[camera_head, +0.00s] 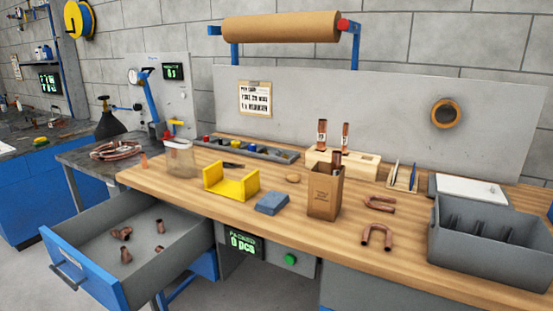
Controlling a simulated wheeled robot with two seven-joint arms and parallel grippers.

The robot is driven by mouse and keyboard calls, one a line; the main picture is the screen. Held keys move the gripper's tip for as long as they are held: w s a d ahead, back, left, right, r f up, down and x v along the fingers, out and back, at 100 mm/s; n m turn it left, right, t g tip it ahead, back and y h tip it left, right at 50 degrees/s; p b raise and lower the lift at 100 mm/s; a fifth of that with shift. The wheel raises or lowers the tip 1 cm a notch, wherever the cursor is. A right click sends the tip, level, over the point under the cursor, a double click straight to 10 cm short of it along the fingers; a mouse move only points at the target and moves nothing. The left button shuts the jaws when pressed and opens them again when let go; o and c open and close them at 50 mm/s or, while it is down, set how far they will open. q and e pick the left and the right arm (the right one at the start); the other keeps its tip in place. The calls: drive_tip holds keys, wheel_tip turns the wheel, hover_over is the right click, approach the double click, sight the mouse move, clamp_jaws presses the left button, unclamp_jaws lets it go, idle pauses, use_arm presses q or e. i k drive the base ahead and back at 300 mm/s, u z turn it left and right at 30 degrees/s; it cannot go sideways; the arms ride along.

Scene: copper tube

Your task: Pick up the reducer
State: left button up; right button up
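Several small copper fittings lie in the open grey drawer: one (160,226) towards the right, one (123,233) in the middle and one (125,256) nearer the front. Another small copper piece (144,161) stands at the left end of the wooden bench. At this size I cannot tell which of these is the reducer. Neither of my grippers is in view.
The drawer (190,228) with a blue front sticks out below the bench (215,213). On the bench are a yellow holder (232,190), a blue-grey block (271,203), a cardboard box (325,196), copper U-bends (376,236) and a grey bin (480,255).

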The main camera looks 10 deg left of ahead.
sight(126, 257)
drive_tip(key=u, duration=1.65)
